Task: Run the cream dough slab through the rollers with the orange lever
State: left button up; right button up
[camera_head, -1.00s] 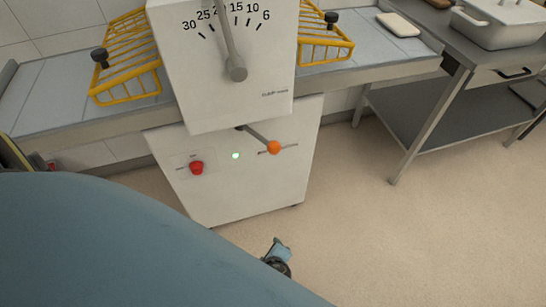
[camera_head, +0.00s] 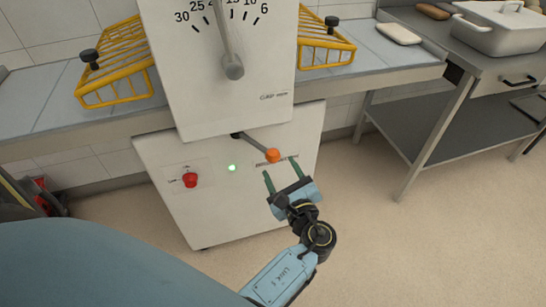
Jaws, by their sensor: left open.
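The cream dough slab (camera_head: 398,33) lies flat on the right-hand belt of the roller machine, near its far right end. The lever with the orange knob (camera_head: 272,155) sticks out from the front of the machine's lower body and slants down to the right. My left gripper (camera_head: 281,168) is open, its two green fingers pointing up just below the orange knob. Nothing is between the fingers, and I cannot tell whether they touch the knob. The rollers are hidden inside the white housing (camera_head: 275,70). My right gripper is out of view.
Yellow wire guards (camera_head: 118,62) stand over the belts on both sides of the housing. A red button (camera_head: 190,180) and a lit green lamp (camera_head: 232,168) sit left of the lever. A steel table with a lidded white pan (camera_head: 500,35) is at right. The floor in front is clear.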

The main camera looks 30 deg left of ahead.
aim_at(276, 161)
pick_arm(q)
jog(key=x, duration=0.6)
jog(key=shift+w+b, duration=0.1)
jog(key=shift+b, duration=0.2)
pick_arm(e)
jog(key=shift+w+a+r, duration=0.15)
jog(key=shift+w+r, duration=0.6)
pick_arm(q)
jog(key=shift+c, duration=0.3)
